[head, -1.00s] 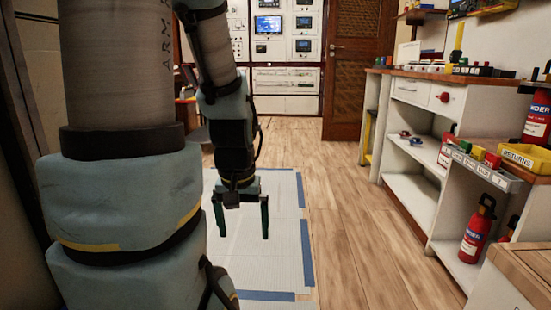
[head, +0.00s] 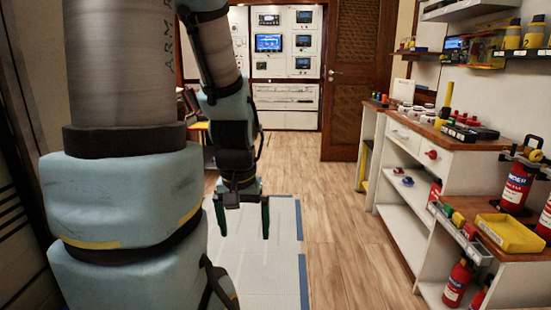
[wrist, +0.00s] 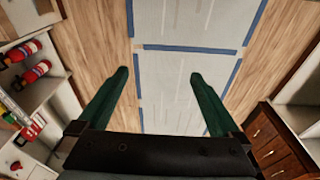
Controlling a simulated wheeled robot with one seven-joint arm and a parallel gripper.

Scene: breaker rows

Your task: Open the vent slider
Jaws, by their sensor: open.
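I cannot make out a vent slider for certain in either view. A white wall of panels (head: 285,72) with screens and slatted strips (head: 285,97) stands at the far end of the room, too small to read in detail. My gripper (head: 244,236) hangs down from my arm over the floor, well short of that wall. In the wrist view my gripper (wrist: 159,75) is open, its two green fingers apart with nothing between them.
A white sheet (head: 255,270) edged with blue tape lies on the wooden floor. A bench (head: 465,170) with shelves, a yellow tray (head: 510,232) and red extinguishers (head: 458,283) lines the right side. A brown door (head: 350,80) stands at the back. The floor between is clear.

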